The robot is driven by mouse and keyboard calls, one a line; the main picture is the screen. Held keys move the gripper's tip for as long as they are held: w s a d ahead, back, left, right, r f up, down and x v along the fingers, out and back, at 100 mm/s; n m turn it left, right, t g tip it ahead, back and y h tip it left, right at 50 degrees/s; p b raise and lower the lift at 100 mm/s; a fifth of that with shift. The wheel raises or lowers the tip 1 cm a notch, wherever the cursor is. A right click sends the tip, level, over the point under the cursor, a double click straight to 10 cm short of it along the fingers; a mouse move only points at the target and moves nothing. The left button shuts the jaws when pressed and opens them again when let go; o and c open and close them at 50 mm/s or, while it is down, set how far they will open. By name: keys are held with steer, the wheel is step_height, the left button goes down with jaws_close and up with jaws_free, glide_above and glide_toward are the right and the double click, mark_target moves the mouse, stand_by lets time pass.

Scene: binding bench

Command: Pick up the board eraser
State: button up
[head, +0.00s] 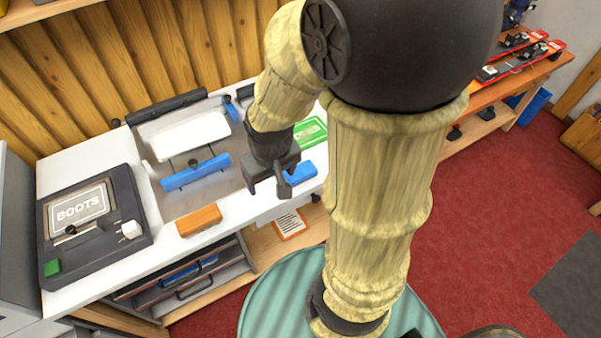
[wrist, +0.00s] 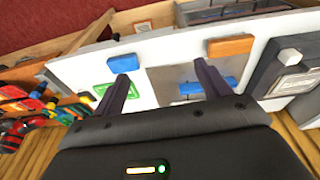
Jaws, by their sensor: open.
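Two small blocks lie on the white bench top, and I cannot tell for certain which is the board eraser. An orange-brown block (head: 199,220) is at the bench's front edge; it also shows in the wrist view (wrist: 230,45). A blue block (head: 300,172) lies to the right of my gripper, partly behind it in the head view; the wrist view shows it clearly (wrist: 121,63). My gripper (head: 270,182) is above the bench between the two blocks, with its fingers (wrist: 160,78) apart and nothing between them.
A grey recessed tray with a blue bar (head: 196,172) and a white plate is mid-bench. A dark "BOOTS" panel (head: 90,215) stands at the left. A green card (head: 310,131) lies behind the blue block. Open drawers are below; skis (head: 520,60) lie on a shelf at the right.

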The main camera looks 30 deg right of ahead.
steer(key=w+a+f+n+g+h+b, duration=0.1)
steer(key=w+f+n+g+h, duration=0.15)
steer(key=f+n, duration=0.3)
steer(key=w+f+n+g+h+b, duration=0.1)
steer(key=w+f+n+g+h, duration=0.1)
steer(key=w+f+n+h, duration=0.25)
steer(key=n+t+h, duration=0.2)
steer(key=n+h, duration=0.4)
steer(key=n, duration=0.1)
glide_toward(284, 176)
steer(key=s+a+r, duration=0.2)
steer(key=shift+s+a+r, duration=0.15)
steer(key=shift+s+r, duration=0.1)
steer(key=shift+r, duration=0.15)
steer(key=shift+w+a+n+t, duration=0.2)
steer(key=shift+w+n+t, duration=0.1)
steer(key=shift+t, duration=0.05)
steer(key=p+x, duration=0.1)
steer(key=x, duration=1.1)
steer(key=shift+d+p, duration=0.2)
steer(key=shift+p, duration=0.2)
